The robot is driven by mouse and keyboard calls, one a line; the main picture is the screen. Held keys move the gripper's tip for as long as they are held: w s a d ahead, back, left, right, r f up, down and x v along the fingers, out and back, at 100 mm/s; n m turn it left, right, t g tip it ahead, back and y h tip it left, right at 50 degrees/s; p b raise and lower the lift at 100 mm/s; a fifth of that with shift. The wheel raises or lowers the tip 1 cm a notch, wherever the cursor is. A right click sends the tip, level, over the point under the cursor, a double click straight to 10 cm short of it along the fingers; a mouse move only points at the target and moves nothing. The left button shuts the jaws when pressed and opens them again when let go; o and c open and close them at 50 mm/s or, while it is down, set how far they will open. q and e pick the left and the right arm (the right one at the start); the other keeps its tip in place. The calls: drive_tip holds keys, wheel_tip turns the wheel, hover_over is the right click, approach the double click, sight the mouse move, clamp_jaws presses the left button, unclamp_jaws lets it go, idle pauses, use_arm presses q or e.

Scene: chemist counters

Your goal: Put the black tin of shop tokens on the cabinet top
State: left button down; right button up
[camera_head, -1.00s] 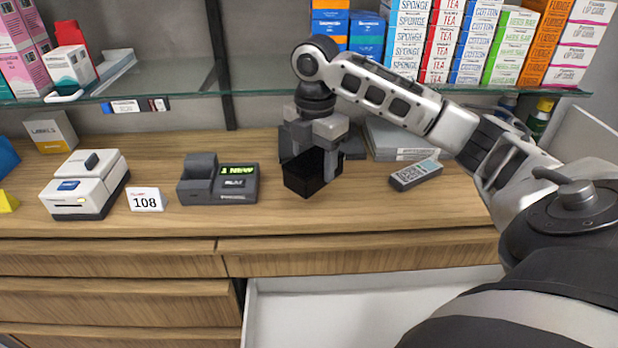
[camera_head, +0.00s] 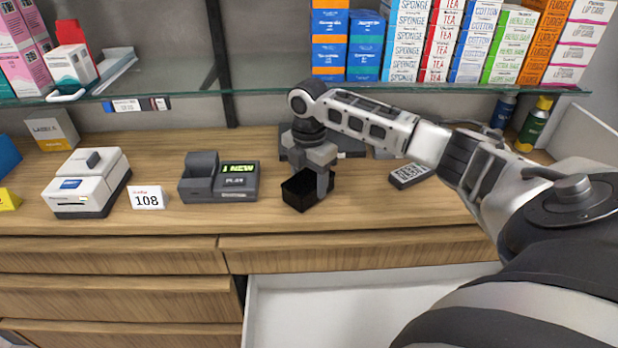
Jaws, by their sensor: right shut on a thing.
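The black tin (camera_head: 298,196) is a small, dark, open-topped box in the middle of the view, low over the wooden cabinet top (camera_head: 400,222). My right gripper (camera_head: 318,178) points down and is shut on the tin's wall, with one finger showing on the near right side. The other finger is mostly hidden. The tin's base is at or very near the wood; I cannot tell whether it touches. The tin's contents are too dark to make out. My left gripper is not in view.
Further left are a 108 sign (camera_head: 147,197) and a white printer (camera_head: 88,182). A dark handheld device (camera_head: 408,176) lies to the right. A white drawer (camera_head: 370,310) stands open below. A glass shelf (camera_head: 165,92) with boxes runs above.

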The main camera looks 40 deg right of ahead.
sight(309, 178)
drive_tip(key=shift+f, duration=0.1)
drive_tip(key=o, duration=1.3)
wheel_tip(309, 178, up, 12)
drive_tip(key=shift+b, duration=0.45)
